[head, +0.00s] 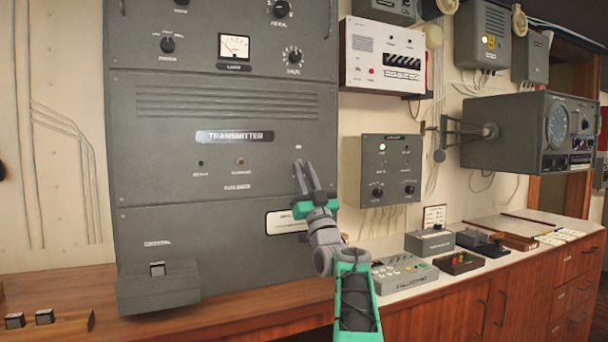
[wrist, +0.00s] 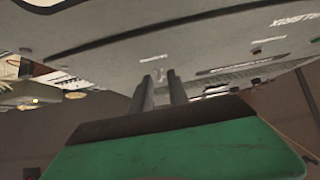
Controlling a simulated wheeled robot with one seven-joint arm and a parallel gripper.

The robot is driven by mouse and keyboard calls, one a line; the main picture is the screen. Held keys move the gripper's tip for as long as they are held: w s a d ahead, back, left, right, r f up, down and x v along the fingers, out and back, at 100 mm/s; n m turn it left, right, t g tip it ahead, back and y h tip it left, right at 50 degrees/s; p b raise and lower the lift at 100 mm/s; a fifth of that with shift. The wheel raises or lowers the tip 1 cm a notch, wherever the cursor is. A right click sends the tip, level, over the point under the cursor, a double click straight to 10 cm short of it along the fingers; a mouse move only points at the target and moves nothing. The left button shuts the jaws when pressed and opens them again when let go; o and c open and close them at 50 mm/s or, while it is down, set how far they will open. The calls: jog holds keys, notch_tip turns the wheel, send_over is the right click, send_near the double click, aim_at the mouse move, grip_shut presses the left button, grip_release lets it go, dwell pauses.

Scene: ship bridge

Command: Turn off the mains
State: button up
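The grey transmitter cabinet (head: 218,230) stands at the left of the head view, and its front face spans the top of the wrist view (wrist: 110,40). My gripper (head: 304,163) is at the right part of the cabinet's front, just below a small white label (head: 298,147). Its two dark fingers are parallel with a gap between them, also seen in the wrist view (wrist: 160,80). A small pale piece (wrist: 171,73) shows at the fingertips there and may be the mains switch. The fingers hide that spot in the head view; I cannot tell whether they touch it.
Two small lamps (head: 221,162) sit left of my gripper on the cabinet. A wooden counter (head: 240,295) runs below. A grey wall box with a lit green lamp (head: 391,170) is to the right. A keyed console (head: 404,272) stands on the counter near my forearm.

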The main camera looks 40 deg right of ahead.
jog(key=shift+o, duration=0.6)
jog(key=shift+f, duration=0.15)
jog(key=b+v, duration=0.2)
jog(key=v, duration=0.5)
jog(key=shift+s, duration=0.3)
jog(key=shift+a+f, duration=0.15)
